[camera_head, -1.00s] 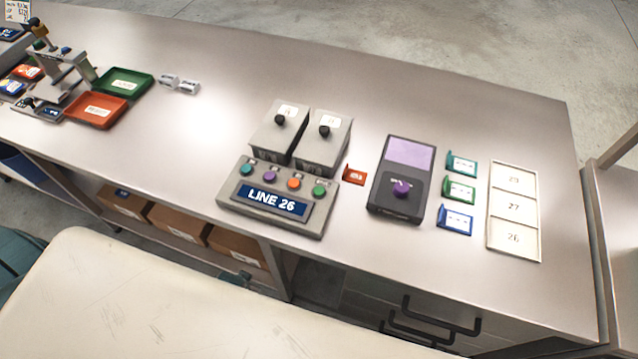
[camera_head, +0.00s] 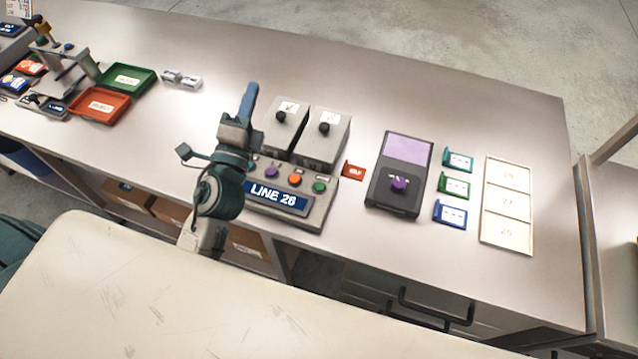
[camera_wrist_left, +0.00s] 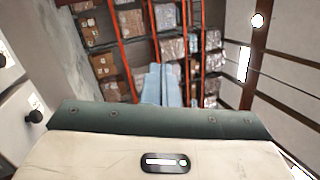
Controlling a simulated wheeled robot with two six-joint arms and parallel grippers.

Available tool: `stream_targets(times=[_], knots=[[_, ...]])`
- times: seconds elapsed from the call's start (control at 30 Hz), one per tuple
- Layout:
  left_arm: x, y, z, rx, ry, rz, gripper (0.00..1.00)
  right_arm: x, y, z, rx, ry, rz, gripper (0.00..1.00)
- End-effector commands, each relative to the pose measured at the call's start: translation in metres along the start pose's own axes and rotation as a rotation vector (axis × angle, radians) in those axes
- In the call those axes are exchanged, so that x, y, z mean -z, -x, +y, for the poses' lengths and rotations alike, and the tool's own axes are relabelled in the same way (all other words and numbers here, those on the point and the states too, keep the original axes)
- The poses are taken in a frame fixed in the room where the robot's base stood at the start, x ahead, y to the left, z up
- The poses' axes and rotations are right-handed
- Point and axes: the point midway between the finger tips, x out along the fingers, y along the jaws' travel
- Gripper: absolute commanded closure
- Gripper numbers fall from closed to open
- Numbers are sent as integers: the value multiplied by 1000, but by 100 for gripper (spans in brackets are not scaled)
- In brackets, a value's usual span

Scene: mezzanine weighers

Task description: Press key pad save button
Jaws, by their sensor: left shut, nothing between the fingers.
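A grey key pad panel (camera_head: 318,217) with a blue "LINE 26" plate (camera_head: 278,197) stands at the bench's front edge. Purple (camera_head: 271,172), orange (camera_head: 295,180) and green (camera_head: 319,187) buttons show on it; their labels are too small to read. The panel's left end, with its teal button, is hidden behind my left arm. My left gripper (camera_head: 249,95) is shut and empty, fingers pointing up, beside the left grey box. Its blue fingers (camera_wrist_left: 162,85) lie together in the left wrist view. My right gripper is not in view.
Two grey boxes with black knobs (camera_head: 325,129) stand behind the panel. A red tag (camera_head: 354,171), a dark device with a purple knob (camera_head: 399,184), several coloured holders and a numbered board (camera_head: 507,204) lie right. Green (camera_head: 147,77) and red (camera_head: 127,108) trays sit left.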

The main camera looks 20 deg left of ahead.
Motion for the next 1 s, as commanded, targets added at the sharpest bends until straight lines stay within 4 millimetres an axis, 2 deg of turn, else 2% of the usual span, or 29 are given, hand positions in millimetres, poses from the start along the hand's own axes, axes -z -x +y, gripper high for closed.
stream_targets(times=[0.03, 0.1, 0.23, 0.37, 0.47, 0.57, 0.7, 0.8, 1.0], knots=[[16, -8, -17, 93, -139, 79, 100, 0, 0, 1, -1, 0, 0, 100], [43, -14, -34, 217, -347, 194, 100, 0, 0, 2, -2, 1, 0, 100], [95, -12, -44, 423, -733, 418, 100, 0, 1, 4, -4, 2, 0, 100], [140, -2, -25, 600, -1110, 662, 100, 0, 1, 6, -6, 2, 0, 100], [161, 9, 3, 711, -1374, 868, 100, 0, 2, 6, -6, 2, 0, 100], [167, 20, 37, 794, -1592, 1083, 100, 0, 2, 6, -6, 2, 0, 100], [158, 32, 75, 860, -1785, 1350, 100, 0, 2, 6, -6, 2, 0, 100], [148, 39, 92, 882, -1853, 1487, 100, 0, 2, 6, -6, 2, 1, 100], [140, 45, 103, 893, -1893, 1593, 100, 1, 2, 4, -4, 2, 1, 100]])
